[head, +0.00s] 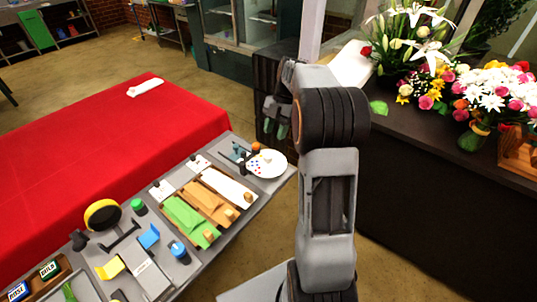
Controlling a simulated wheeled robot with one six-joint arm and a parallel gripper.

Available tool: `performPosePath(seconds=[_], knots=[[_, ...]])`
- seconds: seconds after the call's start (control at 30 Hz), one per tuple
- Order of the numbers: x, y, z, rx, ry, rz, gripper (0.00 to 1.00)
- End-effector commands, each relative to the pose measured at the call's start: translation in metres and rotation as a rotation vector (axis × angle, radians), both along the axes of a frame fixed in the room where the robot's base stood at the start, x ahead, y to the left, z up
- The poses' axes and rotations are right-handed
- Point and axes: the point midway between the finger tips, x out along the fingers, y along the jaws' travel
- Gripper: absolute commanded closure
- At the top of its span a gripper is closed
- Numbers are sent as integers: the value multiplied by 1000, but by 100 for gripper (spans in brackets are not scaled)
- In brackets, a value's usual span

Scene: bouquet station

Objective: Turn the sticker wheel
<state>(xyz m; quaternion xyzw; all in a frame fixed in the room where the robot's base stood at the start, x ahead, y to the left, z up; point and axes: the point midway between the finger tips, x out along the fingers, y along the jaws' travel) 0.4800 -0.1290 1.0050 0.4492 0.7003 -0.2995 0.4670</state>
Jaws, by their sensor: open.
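The sticker wheel (274,168) is a white round disc with small coloured dots. It lies at the far right end of the grey work table, beside a small dark stand with an orange top. My gripper (275,126) hangs above and behind the wheel in the head view, apart from it. Its fingers are open with nothing seen between them. My arm rises on the right and hides part of the area behind.
Trays with green, tan and white sheets (232,187) sit left of the wheel. Several small tools and a yellow-black roll (102,214) lie farther left. A red-covered table (90,160) stands behind. A dark counter with flower bouquets (490,95) is at right.

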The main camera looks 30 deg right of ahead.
Motion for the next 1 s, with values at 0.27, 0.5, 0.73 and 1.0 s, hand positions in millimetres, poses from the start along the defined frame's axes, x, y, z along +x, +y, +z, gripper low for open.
performPosePath(seconds=[0.27,0.5,0.73,1.0], knots=[[-9,18,-48,0,2,0,58],[-13,27,-72,-2,0,-1,58],[-14,30,-80,-2,-1,-2,58],[-14,31,-81,-2,-1,-2,60]])
